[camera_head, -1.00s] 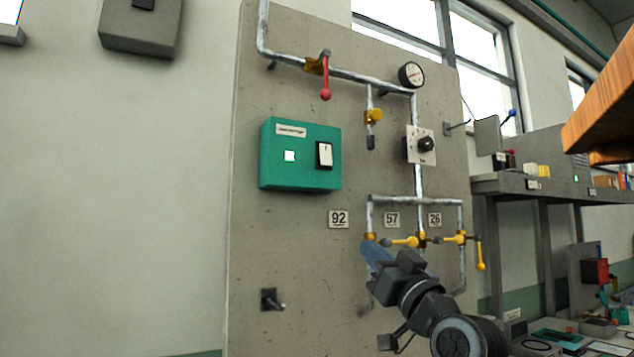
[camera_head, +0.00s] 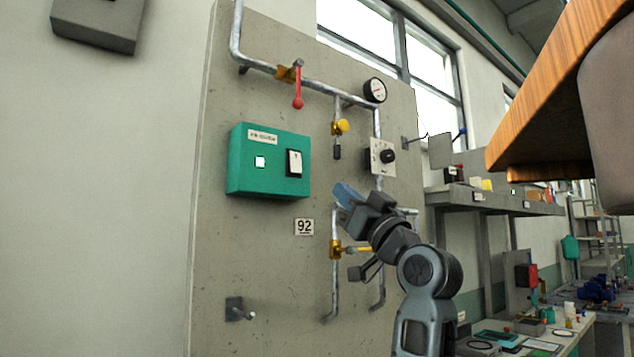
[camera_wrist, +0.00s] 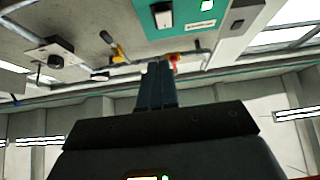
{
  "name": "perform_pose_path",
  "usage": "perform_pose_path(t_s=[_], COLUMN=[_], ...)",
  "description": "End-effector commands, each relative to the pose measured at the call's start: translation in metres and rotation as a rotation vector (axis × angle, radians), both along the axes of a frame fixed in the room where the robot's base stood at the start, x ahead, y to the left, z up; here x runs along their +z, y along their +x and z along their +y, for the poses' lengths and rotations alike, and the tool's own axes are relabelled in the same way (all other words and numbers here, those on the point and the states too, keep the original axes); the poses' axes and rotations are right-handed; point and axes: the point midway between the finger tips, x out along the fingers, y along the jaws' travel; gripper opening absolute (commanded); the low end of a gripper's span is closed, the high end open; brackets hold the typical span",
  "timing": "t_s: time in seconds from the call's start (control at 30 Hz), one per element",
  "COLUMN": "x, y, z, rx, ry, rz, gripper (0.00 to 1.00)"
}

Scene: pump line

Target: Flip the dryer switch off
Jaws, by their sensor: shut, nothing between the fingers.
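A green box (camera_head: 268,188) on the grey panel carries a label, too small to read surely, a lit indicator (camera_head: 260,162) and a white rocker switch (camera_head: 294,163) in a dark frame. The switch also shows at the top of the wrist view (camera_wrist: 162,18), beyond the fingertips. My gripper (camera_head: 346,194) is in front of the panel, to the lower right of the green box in the head view. Its blue fingers are together and empty, and they appear apart from the switch. In the wrist view the closed fingers (camera_wrist: 157,85) point towards the panel.
Around the box are a red-handled valve (camera_head: 298,98), a yellow valve (camera_head: 342,127), a gauge (camera_head: 375,90) and a dial (camera_head: 386,156). A peg (camera_head: 238,310) juts out at lower left. A wooden edge (camera_head: 540,95) hangs at upper right.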

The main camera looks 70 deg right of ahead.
Motion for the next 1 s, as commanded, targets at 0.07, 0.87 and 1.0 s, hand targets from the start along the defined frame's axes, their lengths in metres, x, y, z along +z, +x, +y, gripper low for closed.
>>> perform_pose_path(t_s=[0.07, 0.87, 1.0], x=[0.006, 0.055, 0.054], y=[0.004, 0.096, 0.1], z=[-0.002, -0.059, -0.061], rx=[0.001, 0.001, 0.0], ry=[0.0, 0.0, -0.001], rz=[0.0, 0.0, -0.001], gripper=[0.0, 0.0, 0.0])
